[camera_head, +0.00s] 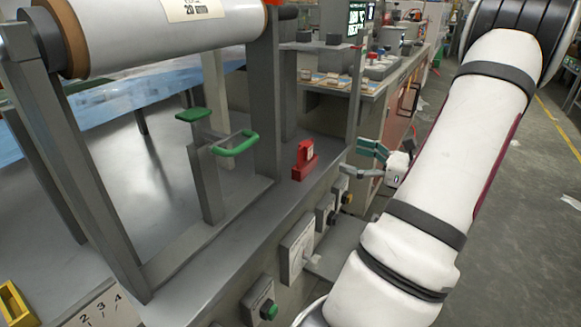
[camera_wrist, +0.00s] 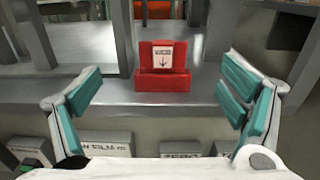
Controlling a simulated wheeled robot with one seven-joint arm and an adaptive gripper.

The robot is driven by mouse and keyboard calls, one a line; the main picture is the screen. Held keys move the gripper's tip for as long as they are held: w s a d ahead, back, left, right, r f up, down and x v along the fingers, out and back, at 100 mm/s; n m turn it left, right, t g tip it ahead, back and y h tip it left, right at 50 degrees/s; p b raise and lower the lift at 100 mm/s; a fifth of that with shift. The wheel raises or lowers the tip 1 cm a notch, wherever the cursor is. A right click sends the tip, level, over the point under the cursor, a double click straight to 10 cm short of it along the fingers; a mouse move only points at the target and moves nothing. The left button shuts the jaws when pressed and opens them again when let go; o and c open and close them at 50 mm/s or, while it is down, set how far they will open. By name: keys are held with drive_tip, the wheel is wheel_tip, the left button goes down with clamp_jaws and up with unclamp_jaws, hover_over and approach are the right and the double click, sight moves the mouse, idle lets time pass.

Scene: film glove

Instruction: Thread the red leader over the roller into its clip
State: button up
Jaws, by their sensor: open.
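A red block (camera_head: 305,160) with a white label stands on the grey machine ledge. In the wrist view the red block (camera_wrist: 162,82) shows a stepped front and a down arrow on its label. I cannot tell whether it is the leader or its clip. A large white film roll (camera_head: 165,35) lies across the frame, with a bit of orange-red at its right end. Two green-tipped handles or guides (camera_head: 236,144) stand below it. My gripper (camera_head: 352,158) is open and empty, right of the red block and apart from it. In the wrist view my gripper's teal fingers (camera_wrist: 161,92) flank the block.
Grey uprights (camera_head: 264,110) bound the film frame. Switch boxes (camera_head: 297,245) line the ledge's front face. A cluttered bench (camera_head: 345,85) stands behind. A yellow bin (camera_head: 14,303) sits at lower left. The floor (camera_head: 520,230) at right is mostly clear.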

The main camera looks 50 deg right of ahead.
sight(311, 146)
drive_tip(key=w+b, duration=0.1)
drive_tip(key=w, duration=0.3)
drive_tip(key=w+b, duration=0.2)
drive_tip(key=w, duration=0.2)
drive_tip(key=w+b, duration=0.2)
drive_tip(key=w, duration=0.3)
drive_tip(key=shift+a+f, duration=0.3)
drive_tip(key=shift+f, duration=0.1)
drive_tip(key=shift+w+r, duration=0.1)
drive_tip(key=shift+w, duration=0.25)
drive_tip(key=c, duration=1.3)
